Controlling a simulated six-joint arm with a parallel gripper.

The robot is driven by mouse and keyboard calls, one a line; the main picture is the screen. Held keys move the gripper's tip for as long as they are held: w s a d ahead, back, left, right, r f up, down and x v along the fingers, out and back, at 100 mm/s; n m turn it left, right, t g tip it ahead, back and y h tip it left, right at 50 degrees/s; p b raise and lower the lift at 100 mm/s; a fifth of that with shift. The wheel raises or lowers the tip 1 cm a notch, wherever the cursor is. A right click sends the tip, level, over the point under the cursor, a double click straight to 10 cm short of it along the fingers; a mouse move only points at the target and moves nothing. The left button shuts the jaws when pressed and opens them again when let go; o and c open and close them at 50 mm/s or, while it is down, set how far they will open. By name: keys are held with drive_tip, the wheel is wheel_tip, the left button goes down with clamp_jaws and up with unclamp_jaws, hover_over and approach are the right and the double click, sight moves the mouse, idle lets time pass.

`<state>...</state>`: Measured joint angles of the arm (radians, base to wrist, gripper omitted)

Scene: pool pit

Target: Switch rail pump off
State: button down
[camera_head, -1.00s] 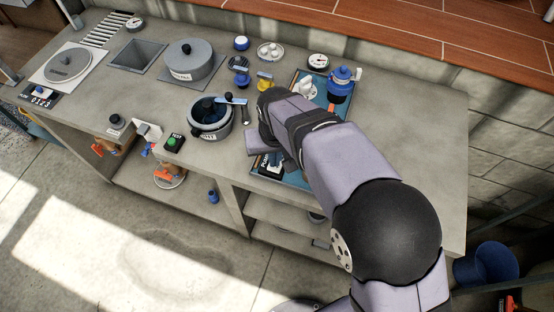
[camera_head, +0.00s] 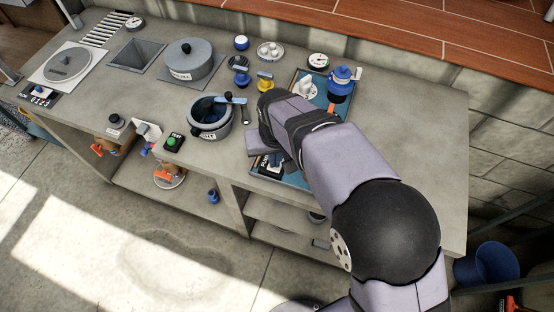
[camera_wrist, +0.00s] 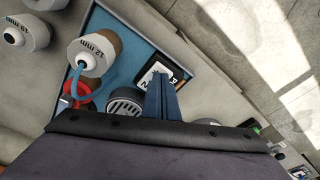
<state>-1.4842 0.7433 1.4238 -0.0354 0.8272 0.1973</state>
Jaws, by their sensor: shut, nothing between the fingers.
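In the wrist view, the shut tips of my gripper (camera_wrist: 165,96) point down over a blue tray (camera_wrist: 128,50). Nothing is held.
A pot (camera_head: 210,133), a green button box (camera_head: 173,142) and a lidded pan (camera_head: 188,64) stand to the left. The right bench end is clear.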

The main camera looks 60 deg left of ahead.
drive_tip(key=shift+f, duration=0.45)
idle(0.3)
wheel_tip(320, 180, up, 7)
drive_tip(key=p, duration=0.5)
idle(0.4)
idle(0.4)
